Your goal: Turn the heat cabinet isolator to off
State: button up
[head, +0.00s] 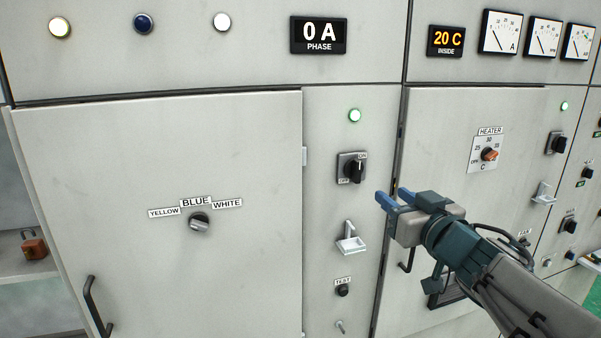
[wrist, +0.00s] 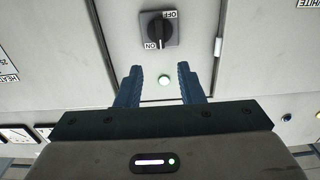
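A black rotary isolator (head: 352,168) on a square plate marked ON and OFF is on the narrow panel between two cabinet doors. It also shows upside down in the wrist view (wrist: 157,28). Its knob stands about upright, with a pale mark on the ON side. A similar black switch (head: 556,143) is on the panel right of the heater door. I cannot read a cabinet name at either. My gripper (head: 390,197) is to the lower right of the first isolator, apart from it. In the wrist view its blue fingers (wrist: 163,84) are spread and empty.
A green lamp (head: 355,115) glows above the first isolator; a small white bracket (head: 350,240) juts out below it. The left door carries a YELLOW/BLUE/WHITE selector (head: 199,222); the right door has a heater dial (head: 489,154). A red padlock (head: 34,247) sits at far left.

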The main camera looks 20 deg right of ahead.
aim_at(360, 171)
jog(key=w, duration=1.3)
jog(key=shift+a+p, duration=0.2)
jog(key=shift+p, duration=0.2)
grip_shut()
